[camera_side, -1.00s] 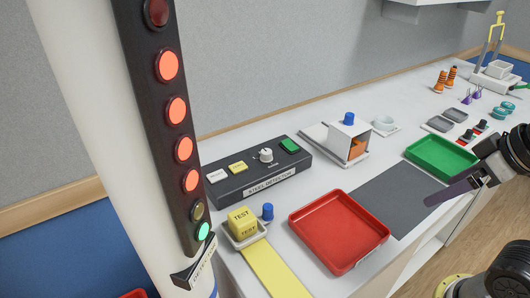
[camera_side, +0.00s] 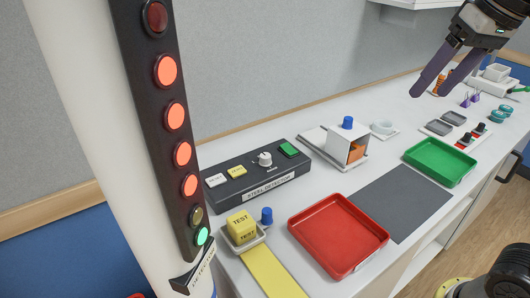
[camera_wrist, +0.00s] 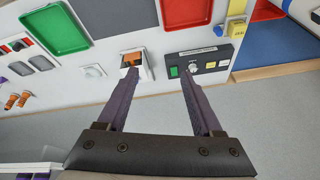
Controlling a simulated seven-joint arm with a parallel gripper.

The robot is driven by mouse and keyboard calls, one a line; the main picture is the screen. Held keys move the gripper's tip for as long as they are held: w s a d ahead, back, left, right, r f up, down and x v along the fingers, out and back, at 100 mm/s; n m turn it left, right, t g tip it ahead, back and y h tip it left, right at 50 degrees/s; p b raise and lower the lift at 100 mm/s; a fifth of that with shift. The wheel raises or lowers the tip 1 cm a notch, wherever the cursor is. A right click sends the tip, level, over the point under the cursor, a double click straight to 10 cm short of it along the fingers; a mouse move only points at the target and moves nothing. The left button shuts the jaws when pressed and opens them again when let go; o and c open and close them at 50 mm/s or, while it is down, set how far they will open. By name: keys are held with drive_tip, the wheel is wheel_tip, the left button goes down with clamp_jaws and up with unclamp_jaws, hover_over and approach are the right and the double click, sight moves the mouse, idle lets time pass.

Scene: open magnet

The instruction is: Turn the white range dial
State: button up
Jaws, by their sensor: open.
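The white range dial (camera_side: 265,159) is a small round knob on top of the black steel detector box (camera_side: 247,187), between a yellow button (camera_side: 237,172) and a green button (camera_side: 289,150). The dial also shows in the wrist view (camera_wrist: 193,68), just beyond the tip of one finger. My gripper (camera_side: 432,88) is at the upper right in the side view, raised above the bench and well to the right of the dial. Its two purple fingers are apart with nothing between them. In the wrist view my gripper (camera_wrist: 158,75) points toward the bench.
A white box with a blue knob (camera_side: 347,142) stands right of the detector. A red tray (camera_side: 338,262), grey mat (camera_side: 400,203) and green tray (camera_side: 440,176) lie along the front. A yellow TEST cube (camera_side: 241,228) sits at left. A light column (camera_side: 168,120) stands in the foreground.

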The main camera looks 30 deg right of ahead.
drive_tip(key=w+a+r+g, duration=0.15)
drive_tip(key=w+r, duration=0.35)
drive_tip(key=w, duration=0.7)
drive_tip(key=g, duration=0.3)
hover_over(265, 155)
wheel_tip(265, 155, down, 19)
wheel_tip(265, 155, down, 14)
drive_tip(key=shift+s+f, duration=0.1)
clamp_jaws()
